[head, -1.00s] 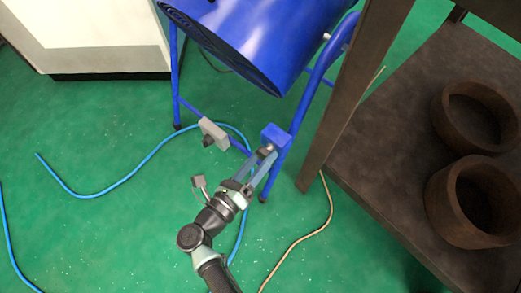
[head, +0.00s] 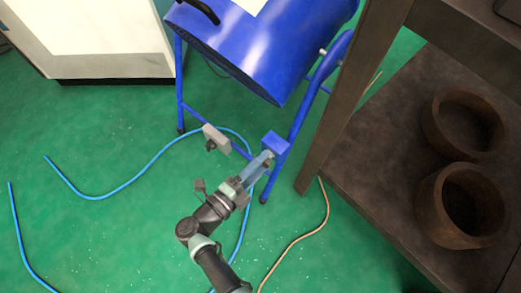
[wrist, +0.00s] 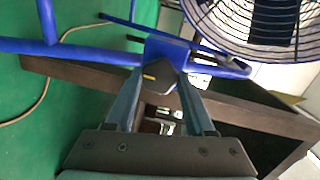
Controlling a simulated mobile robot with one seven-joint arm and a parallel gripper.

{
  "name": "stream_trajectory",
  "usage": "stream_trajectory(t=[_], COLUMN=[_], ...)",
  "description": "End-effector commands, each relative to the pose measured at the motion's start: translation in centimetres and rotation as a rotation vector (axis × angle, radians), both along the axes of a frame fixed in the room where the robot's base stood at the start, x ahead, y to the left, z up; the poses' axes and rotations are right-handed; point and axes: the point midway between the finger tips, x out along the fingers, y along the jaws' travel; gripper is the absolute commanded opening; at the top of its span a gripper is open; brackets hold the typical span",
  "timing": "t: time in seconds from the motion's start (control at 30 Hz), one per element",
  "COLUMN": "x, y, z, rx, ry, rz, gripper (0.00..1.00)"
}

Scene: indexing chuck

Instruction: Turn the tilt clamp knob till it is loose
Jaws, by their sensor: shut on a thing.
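The tilt clamp knob (wrist: 162,73) is dark with a short yellow mark, and sits in front of a blue block (head: 275,145) on the blue fan stand. My gripper (head: 265,158) reaches up to that block from below left. In the wrist view its two fingers (wrist: 160,80) stand on either side of the knob and are shut on it. In the head view the fingers mostly hide the knob. The blue drum fan (head: 255,55) is above the block, and its wire grille (wrist: 240,25) shows in the wrist view.
A grey block (head: 216,137) with a dark knob is on the stand's lower bar, left of my gripper. A dark bench (head: 355,165) with two brown rings (head: 462,122) stands close on the right. Blue hose (head: 110,192) and a tan cable (head: 300,238) lie on the green floor.

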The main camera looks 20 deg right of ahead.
Motion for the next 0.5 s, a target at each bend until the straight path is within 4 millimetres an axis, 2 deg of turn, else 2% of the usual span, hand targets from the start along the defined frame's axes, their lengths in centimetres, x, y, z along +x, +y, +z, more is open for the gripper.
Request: stream_trajectory(t=[0.2,0.5], x=[0.06,0.05], y=[0.11,0.08], z=[0.02,-0.02], rx=[-0.08,-0.155], ry=[0.164,0.317], rz=[0.003,0.001], gripper=[0.0,0.0])
